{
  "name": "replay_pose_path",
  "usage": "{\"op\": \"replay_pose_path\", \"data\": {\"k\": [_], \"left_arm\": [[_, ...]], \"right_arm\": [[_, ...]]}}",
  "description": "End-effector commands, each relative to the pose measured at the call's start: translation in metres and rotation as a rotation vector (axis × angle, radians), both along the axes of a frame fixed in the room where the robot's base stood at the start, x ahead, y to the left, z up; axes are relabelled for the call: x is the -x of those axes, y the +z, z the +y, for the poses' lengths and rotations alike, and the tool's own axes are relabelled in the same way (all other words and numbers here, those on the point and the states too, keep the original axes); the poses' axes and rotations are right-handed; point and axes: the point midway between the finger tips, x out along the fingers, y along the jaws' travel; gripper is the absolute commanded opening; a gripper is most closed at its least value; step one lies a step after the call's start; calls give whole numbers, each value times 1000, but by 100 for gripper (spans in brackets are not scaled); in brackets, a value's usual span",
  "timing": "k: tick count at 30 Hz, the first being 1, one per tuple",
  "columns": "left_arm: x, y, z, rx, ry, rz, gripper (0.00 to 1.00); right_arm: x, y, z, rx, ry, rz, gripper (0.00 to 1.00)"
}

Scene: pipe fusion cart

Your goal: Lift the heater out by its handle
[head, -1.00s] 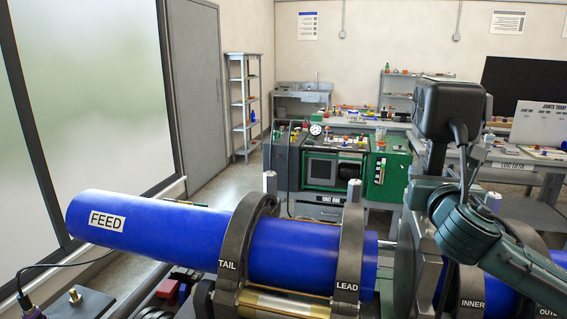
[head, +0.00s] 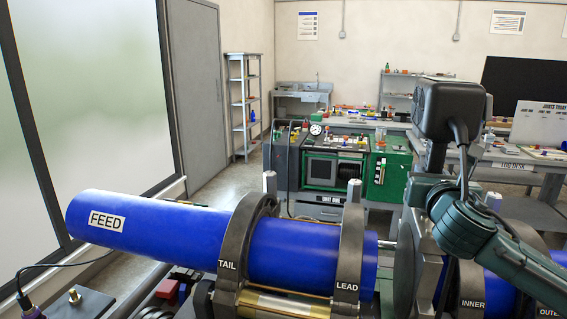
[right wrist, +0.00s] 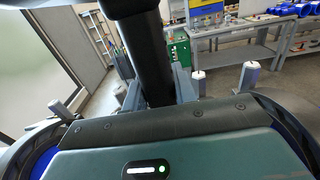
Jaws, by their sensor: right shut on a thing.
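The heater (head: 405,265) is a grey plate seen nearly edge-on in the head view. It stands upright between the LEAD clamp (head: 349,255) and the INNER clamp (head: 471,290). Its dark handle (right wrist: 147,65) rises through the middle of the right wrist view. My right gripper (right wrist: 157,92) is shut on the handle, with a grey-blue finger on each side. In the head view my right arm hides much of the grip and the heater's right side. My left gripper is not in view.
A blue FEED pipe (head: 160,228) runs through the TAIL clamp (head: 240,258) and the LEAD clamp, left of the heater. Another blue pipe (head: 525,240) lies to the right, behind my arm. A green machine (head: 340,165) and a log desk (head: 515,170) stand farther back.

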Motion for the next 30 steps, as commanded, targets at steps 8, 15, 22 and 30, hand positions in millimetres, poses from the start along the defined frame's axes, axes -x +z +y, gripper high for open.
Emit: {"op": "replay_pose_path", "data": {"k": [8, 15, 22, 30], "left_arm": [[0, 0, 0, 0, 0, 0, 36], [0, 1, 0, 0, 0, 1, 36], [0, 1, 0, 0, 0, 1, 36], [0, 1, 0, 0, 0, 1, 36]], "right_arm": [[0, 0, 0, 0, 0, 0, 0], [2, 19, -1, 2, 0, -43, 0], [1, 28, -1, 1, -1, -43, 0], [2, 44, -2, 2, 0, -46, 0]]}}
